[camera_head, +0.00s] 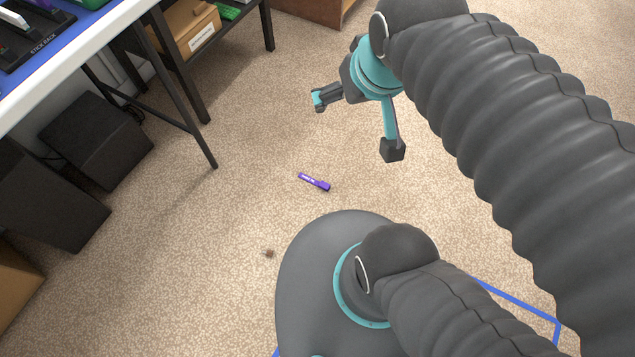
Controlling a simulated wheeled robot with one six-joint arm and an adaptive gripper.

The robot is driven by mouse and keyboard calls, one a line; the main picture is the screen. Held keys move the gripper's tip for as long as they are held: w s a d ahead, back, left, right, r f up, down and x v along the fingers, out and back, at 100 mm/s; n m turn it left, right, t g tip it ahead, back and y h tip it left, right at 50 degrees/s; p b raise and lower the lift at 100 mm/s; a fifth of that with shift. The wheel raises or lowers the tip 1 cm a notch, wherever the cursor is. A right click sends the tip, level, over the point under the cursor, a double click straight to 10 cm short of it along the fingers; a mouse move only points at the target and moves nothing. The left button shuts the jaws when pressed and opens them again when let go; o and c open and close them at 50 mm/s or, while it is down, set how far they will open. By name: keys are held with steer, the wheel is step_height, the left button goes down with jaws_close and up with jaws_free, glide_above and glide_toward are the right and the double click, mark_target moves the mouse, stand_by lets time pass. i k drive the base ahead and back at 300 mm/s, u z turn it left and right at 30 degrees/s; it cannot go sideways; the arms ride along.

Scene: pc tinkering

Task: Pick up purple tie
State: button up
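The purple tie (314,182) is a small, flat purple strip with white marking. It lies on the beige carpet near the middle of the view, lying at a slant. My gripper (355,124) is above and to the right of it in the picture. Its two teal and dark fingers are spread wide apart, with nothing between them. The gripper appears raised above the floor and apart from the tie. The tie is fully visible.
A blue-topped table (70,62) with dark legs stands at the upper left. Black boxes (97,140) sit under it. A cardboard box (186,27) is on a shelf behind. Carpet around the tie is clear.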

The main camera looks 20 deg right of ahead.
mark_target(325, 187)
steer(key=u, duration=1.05)
steer(key=k, duration=0.85)
steer(key=z, duration=0.2)
